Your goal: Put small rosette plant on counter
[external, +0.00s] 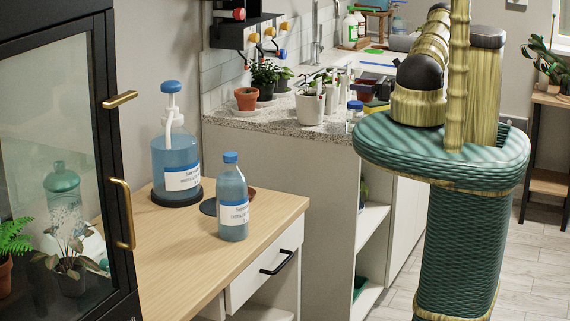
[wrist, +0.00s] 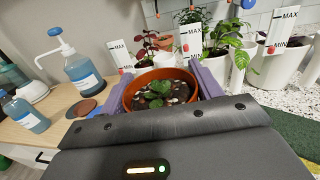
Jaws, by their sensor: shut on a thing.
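A small rosette plant (wrist: 157,101) with dark green leaves sits in a terracotta pot (wrist: 129,100) in the wrist view. My gripper (wrist: 160,90) is shut on this pot, with a purple finger on each side. The pot is upright; its underside is hidden. The speckled counter (wrist: 262,93) shows beyond and to the right of the pot. I cannot tell whether the pot touches it. In the external view the counter (external: 280,125) runs back along the wall. My gripper and the held pot are not visible there.
Several potted plants stand on the counter, including a white pot (external: 310,107) and a terracotta pot (external: 247,98). A wooden table (external: 160,245) at the left holds a pump bottle (external: 176,160) and a capped bottle (external: 232,200). A green mat (wrist: 297,130) lies at right.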

